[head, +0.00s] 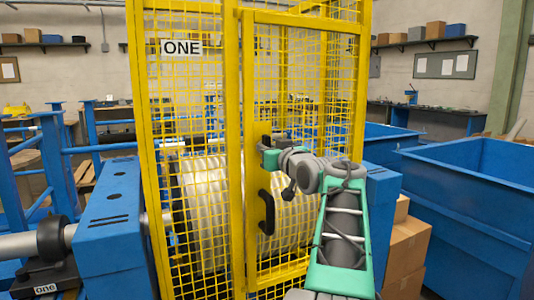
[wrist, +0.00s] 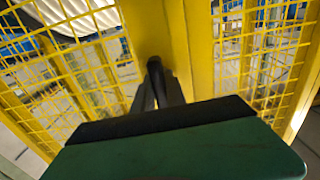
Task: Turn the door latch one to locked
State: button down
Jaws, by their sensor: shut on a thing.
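The yellow mesh guard marked "ONE" (head: 181,47) has a door (head: 300,85) on its right side, which stands closed against the post. A yellow plate (head: 262,180) on the door's left edge carries the latch. My gripper (head: 268,152) is at the upper part of this plate and hides most of the latch in the head view. In the wrist view the dark latch lever (wrist: 154,66) shows between the fingertips of my gripper (wrist: 157,92), which is shut on it. Which way the lever is turned is hard to tell.
A black pull handle (head: 266,212) sits on the plate below my gripper. A roller drum (head: 205,205) lies behind the mesh. Cardboard boxes (head: 407,255) and a blue bin (head: 470,200) stand to the right. A blue block (head: 112,225) stands to the left.

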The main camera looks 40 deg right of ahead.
dwell(0.3)
jog(key=c, duration=1.4)
grip_release()
jog(key=shift+o, duration=0.2)
jog(key=v, duration=0.7)
jog(key=shift+s+a, duration=0.15)
jog(key=shift+s, duration=0.2)
